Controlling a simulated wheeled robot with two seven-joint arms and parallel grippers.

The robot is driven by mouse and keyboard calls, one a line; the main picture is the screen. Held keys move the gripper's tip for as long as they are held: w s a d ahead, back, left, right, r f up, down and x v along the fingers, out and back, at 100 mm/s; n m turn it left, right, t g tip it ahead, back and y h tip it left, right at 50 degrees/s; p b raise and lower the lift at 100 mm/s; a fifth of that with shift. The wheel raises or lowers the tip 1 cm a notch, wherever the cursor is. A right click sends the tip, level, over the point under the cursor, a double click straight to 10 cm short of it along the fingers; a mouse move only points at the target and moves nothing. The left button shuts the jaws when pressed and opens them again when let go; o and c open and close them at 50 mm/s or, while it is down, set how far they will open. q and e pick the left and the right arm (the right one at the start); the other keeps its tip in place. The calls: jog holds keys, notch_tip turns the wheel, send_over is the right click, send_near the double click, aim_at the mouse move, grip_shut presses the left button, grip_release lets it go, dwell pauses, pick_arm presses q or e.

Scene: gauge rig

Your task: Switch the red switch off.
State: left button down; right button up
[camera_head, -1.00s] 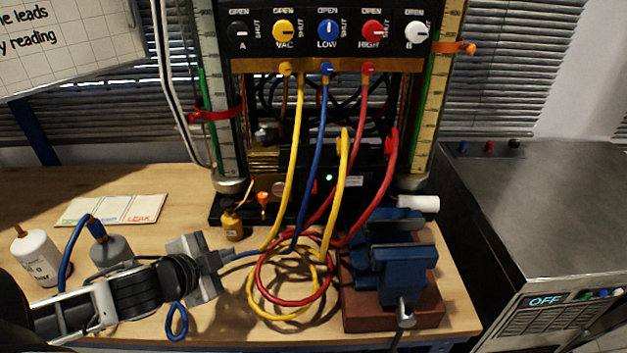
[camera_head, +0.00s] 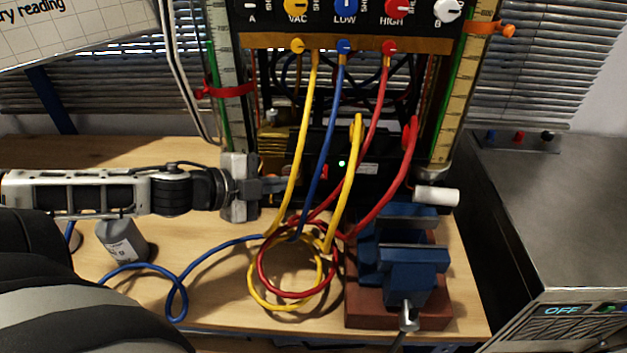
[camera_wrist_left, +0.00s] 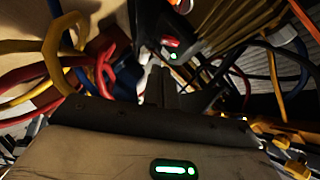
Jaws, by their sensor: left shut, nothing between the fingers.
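The red switch (camera_head: 325,172) is on the front of the black box (camera_head: 372,183) at the foot of the rig, left of a lit green lamp (camera_head: 342,163). In the left wrist view the red switch (camera_wrist_left: 170,42) shows ahead of the fingers, with the green lamp (camera_wrist_left: 174,56) close by. My left gripper (camera_head: 287,186) is shut and empty. It points right toward the box, just left of the switch, apart from it as far as I can tell. Its shut fingers (camera_wrist_left: 162,86) show in the left wrist view. My right gripper is not in view.
Yellow hose (camera_head: 305,140), blue hose (camera_head: 334,130) and red hose (camera_head: 376,127) hang before the box and coil on the bench. A blue vise (camera_head: 402,262) stands at right. A grey bottle (camera_head: 122,242) stands at left. The bench's front left is partly hidden by my arm.

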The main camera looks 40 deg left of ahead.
aim_at(323, 172)
pick_arm(q)
jog(key=b+x, duration=0.4)
jog(key=x, duration=0.5)
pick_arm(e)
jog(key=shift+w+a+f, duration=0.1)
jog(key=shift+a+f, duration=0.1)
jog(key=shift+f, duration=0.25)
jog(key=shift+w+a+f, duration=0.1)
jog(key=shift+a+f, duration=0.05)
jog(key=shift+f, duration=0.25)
pick_arm(q)
jog(key=shift+a, duration=0.1)
